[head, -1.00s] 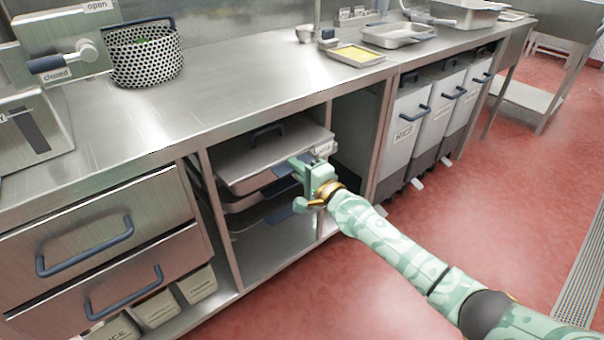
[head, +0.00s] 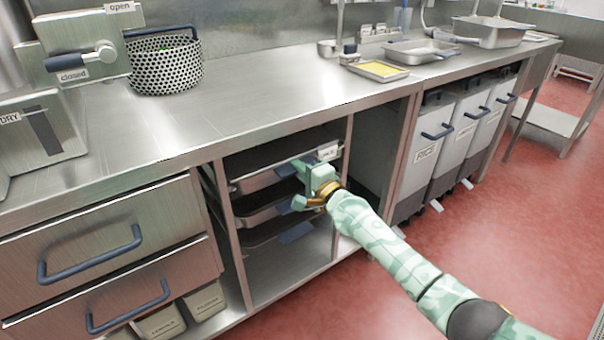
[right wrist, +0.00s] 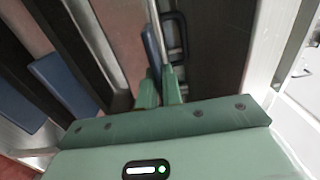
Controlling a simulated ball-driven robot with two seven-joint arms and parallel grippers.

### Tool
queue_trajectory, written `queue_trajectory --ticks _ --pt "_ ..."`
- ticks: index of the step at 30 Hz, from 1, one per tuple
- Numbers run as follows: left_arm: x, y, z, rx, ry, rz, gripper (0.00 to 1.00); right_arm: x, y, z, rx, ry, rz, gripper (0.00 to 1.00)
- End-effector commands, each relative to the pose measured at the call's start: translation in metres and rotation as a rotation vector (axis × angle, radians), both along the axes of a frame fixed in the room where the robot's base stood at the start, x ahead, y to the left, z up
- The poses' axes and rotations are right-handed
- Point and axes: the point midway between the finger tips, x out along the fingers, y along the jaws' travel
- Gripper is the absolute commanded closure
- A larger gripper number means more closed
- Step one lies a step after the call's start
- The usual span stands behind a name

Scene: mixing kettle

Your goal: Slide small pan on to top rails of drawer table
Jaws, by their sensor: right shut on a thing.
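The small pan (head: 258,181) is a shallow steel pan at the top level of the open rack (head: 233,215) under the counter. Most of it lies inside, under the counter edge, with its front close to the rack's front. My right gripper (head: 303,186) is at the front right of the pan and is shut on its front edge. In the right wrist view the fingers (right wrist: 160,92) close on a thin metal edge, beside a dark handle (right wrist: 181,40). The far part of the pan and its rails are hidden. My left gripper is not in view.
Lower pans with blue handles (head: 296,232) sit below in the same rack. Closed drawers (head: 100,250) stand at left and an open bay (head: 378,150) at right. White bins (head: 425,150) stand farther right. The red floor (head: 500,230) in front is clear.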

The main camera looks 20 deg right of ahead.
Motion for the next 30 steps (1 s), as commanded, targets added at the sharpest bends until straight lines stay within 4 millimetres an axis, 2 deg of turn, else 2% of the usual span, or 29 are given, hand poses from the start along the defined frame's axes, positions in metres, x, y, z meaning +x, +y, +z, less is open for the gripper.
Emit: queue_trajectory --ticks 1,4,30 --pt "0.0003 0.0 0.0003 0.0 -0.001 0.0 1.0 0.0013 0.0001 0.0068 0.005 -0.011 -0.002 1.0" --pt "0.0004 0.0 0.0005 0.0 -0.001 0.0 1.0 0.0011 0.0002 0.0073 0.005 -0.011 -0.001 1.0" --pt "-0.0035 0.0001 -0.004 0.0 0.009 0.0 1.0 0.0065 0.0027 0.0022 0.005 -0.011 -0.001 1.0"
